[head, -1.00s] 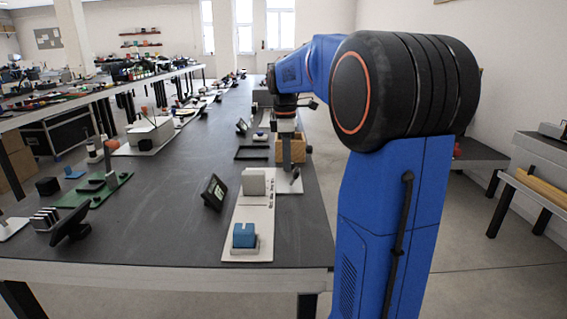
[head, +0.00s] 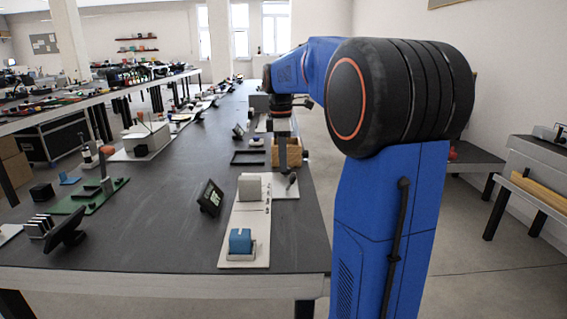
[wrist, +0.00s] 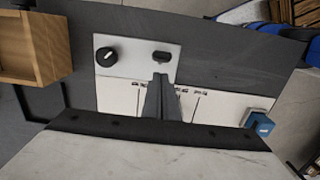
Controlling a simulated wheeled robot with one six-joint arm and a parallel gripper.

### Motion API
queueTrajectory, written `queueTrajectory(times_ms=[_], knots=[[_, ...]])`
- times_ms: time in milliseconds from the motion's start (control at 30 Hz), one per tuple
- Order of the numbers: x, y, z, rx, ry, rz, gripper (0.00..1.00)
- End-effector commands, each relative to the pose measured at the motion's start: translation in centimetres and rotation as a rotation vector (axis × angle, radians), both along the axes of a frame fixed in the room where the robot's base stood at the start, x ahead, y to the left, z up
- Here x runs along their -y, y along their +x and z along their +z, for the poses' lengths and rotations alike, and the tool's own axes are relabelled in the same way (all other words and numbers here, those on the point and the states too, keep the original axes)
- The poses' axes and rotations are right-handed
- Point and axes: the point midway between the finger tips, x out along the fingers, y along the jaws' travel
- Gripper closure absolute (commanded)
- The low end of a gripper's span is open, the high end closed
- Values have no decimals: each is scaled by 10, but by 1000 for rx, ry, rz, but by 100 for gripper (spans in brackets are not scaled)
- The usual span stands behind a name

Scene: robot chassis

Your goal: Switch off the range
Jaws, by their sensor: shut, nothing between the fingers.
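A pale plate (wrist: 132,78) in the wrist view carries a round black knob (wrist: 107,57) with a white mark and a dark oval control (wrist: 161,57) to its right. In the head view this plate (head: 285,191) lies on the dark bench, with one dark control (head: 291,180) visible on it. I cannot tell for sure which part is the range. My gripper (wrist: 160,78) is shut and empty, its tips just below the oval control in the wrist view; contact cannot be told. In the head view my gripper (head: 283,168) points down over the plate's back edge.
A wooden box (head: 288,150) stands close behind the gripper. In front is a white board (head: 245,213) with a grey block (head: 250,187) and a blue block (head: 240,240). A small tilted screen (head: 210,197) stands left of it. The bench middle is mostly clear.

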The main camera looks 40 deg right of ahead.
Motion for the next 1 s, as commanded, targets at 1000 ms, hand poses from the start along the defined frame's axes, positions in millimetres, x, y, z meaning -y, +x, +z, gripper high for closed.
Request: queueTrajectory(times_ms=[1000], knots=[[-14,6,113,-1,0,-3,100]])
